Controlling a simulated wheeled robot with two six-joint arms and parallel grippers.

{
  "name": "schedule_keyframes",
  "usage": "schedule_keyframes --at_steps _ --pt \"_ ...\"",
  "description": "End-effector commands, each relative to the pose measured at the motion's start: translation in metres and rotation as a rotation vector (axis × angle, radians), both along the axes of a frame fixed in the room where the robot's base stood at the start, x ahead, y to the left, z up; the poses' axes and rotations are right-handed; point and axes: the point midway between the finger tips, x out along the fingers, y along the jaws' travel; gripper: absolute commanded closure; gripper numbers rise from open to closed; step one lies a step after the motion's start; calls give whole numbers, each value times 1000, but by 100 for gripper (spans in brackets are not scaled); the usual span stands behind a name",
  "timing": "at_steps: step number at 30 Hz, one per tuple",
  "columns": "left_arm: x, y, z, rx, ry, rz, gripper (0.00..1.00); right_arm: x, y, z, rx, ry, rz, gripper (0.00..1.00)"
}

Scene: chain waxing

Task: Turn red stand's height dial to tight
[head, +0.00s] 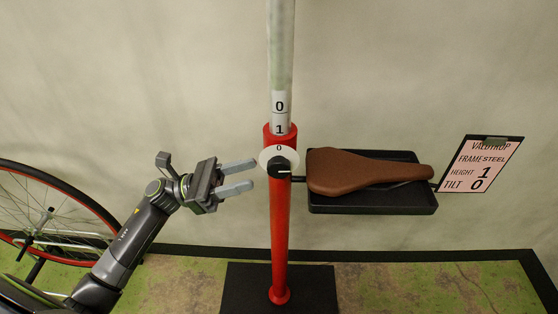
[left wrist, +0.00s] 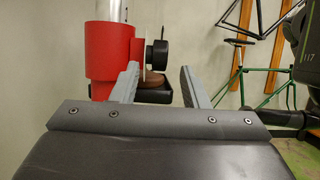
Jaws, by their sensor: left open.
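The red stand (head: 281,225) rises from a dark base plate, with a silver post marked 0 and 1 coming out of its top. Its black height dial (head: 279,167) sits on a white disc marked 0 near the top of the red tube. My left gripper (head: 254,175) is open and empty just left of the dial, its fingers pointing right toward it. In the left wrist view the red collar (left wrist: 107,52) and the black dial (left wrist: 158,54) show beyond my open fingers (left wrist: 160,75), apart from them. My right gripper is not in view.
A brown saddle (head: 365,170) lies on a black tray (head: 375,203) right of the stand. A card (head: 481,164) beside it reads height 1, tilt 0. A bicycle wheel (head: 60,238) stands at the left. A green frame (left wrist: 250,85) shows in the wrist view.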

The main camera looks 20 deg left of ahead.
Motion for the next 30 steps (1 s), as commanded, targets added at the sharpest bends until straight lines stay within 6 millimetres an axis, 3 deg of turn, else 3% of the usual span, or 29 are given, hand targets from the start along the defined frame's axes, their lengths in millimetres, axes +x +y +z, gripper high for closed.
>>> schedule_keyframes --at_steps 6,13,26,30 --pt "11 -38 19 -6 -2 -1 59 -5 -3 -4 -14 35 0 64" --pt "18 -63 28 -2 -1 -1 59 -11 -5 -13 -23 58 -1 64" --pt "20 -71 30 0 1 0 59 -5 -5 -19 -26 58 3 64" --pt "20 -71 30 0 1 0 76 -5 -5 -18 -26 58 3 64"
